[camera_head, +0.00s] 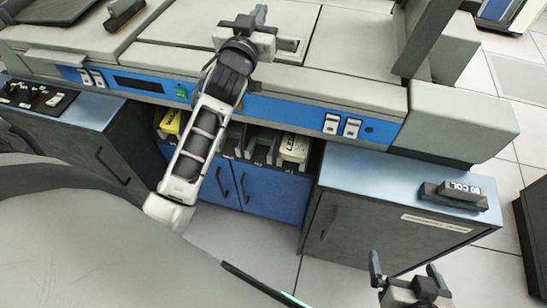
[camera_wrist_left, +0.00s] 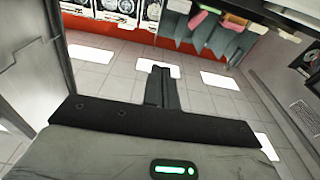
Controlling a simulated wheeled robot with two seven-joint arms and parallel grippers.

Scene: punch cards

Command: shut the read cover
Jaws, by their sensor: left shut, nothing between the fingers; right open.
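The card machine (camera_head: 340,55) has pale flat top panels and a blue front strip. A grey panel (camera_head: 428,35) stands raised at the right end of its top and leaves the frame above. It looks like the open read cover, but I cannot read a label on it. My left gripper (camera_head: 260,14) is over the machine's middle top panels, left of the raised panel and apart from it. Its fingers are shut and empty; they also show in the left wrist view (camera_wrist_left: 161,82). My right gripper (camera_head: 404,270) is open and empty, low in front of the right cabinet.
A small block marked "80 COL" (camera_head: 455,194) lies on the right cabinet's blue top (camera_head: 385,185). Buttons (camera_head: 342,125) sit on the front strip. Yellow and pale card stacks (camera_head: 295,148) stand below it. Tiled floor (camera_head: 485,270) is clear at the right front.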

